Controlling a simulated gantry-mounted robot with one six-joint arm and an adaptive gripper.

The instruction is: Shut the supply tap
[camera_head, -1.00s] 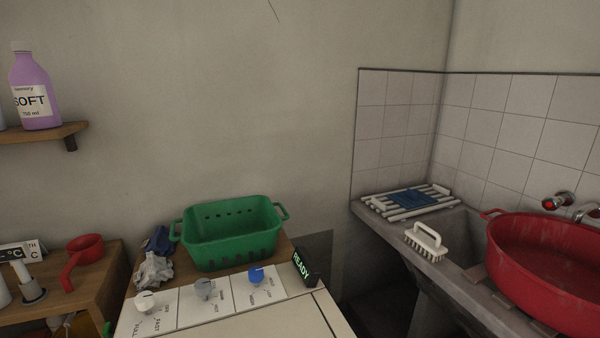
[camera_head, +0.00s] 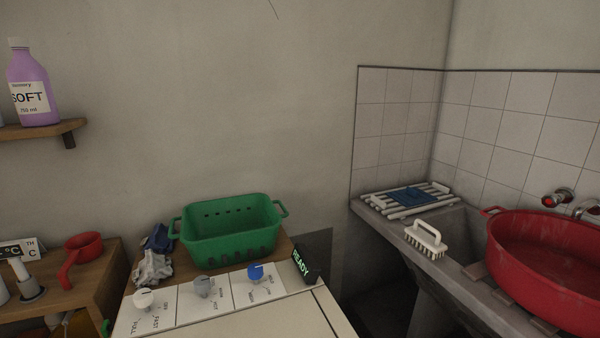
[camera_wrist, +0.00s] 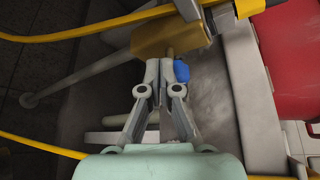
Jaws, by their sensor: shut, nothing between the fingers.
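My gripper (camera_wrist: 162,68) shows only in the wrist view, with its two pale fingers shut and empty. Its tips are close to a blue piece (camera_wrist: 182,70) that looks like a handle, just to their right in the picture. A brass-coloured body (camera_wrist: 170,36) lies just beyond the tips. I cannot tell whether the fingers touch either one, or whether these are the supply tap. In the head view, a wall tap with a red-centred knob (camera_head: 557,199) sits above the red basin at the right; my gripper is not in that view.
A red basin (camera_head: 498,258) rests on the concrete washtub (camera_head: 385,225), beside a white brush (camera_head: 426,240) and a slatted rack (camera_head: 408,200). A green basket (camera_head: 232,240) stands behind the control panel. Yellow hose-like lines (camera_wrist: 45,38) cross the wrist view.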

